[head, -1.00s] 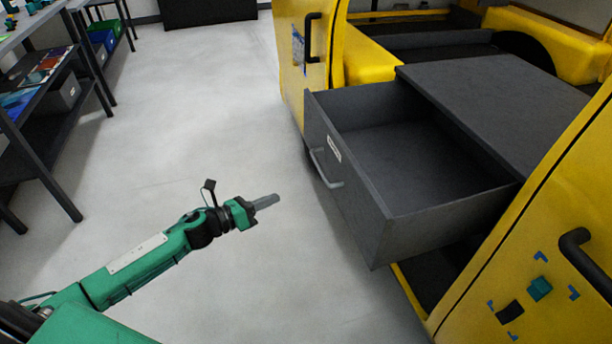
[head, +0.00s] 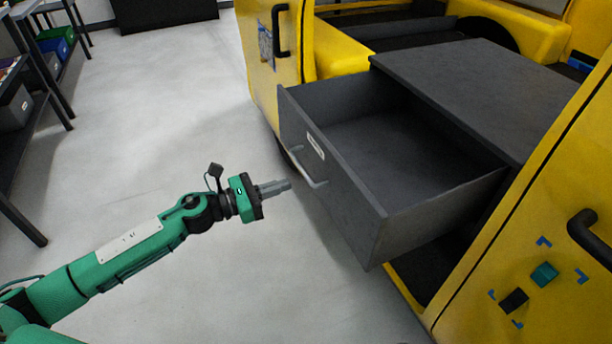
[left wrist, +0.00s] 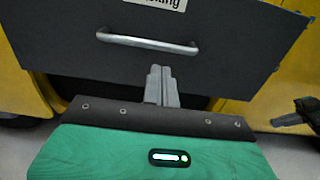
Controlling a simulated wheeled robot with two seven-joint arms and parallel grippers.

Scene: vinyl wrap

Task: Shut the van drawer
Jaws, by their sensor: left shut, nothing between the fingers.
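The van drawer (head: 400,150) is dark grey, empty inside, and pulled out from the grey unit in the yellow van. Its front panel (head: 335,180) carries a light grey bar handle (head: 307,172) and a white label. My left gripper (head: 288,185) is shut and empty, just in front of the drawer front near the handle. In the left wrist view the shut fingers (left wrist: 161,75) point at the drawer front just below the handle (left wrist: 147,43). I cannot tell whether they touch it.
A yellow van door (head: 275,55) with a black handle stands open at the drawer's far side. A yellow panel (head: 540,240) with a black handle and small teal and black blocks is on the right. Shelving (head: 20,110) stands at the left. The grey floor between is clear.

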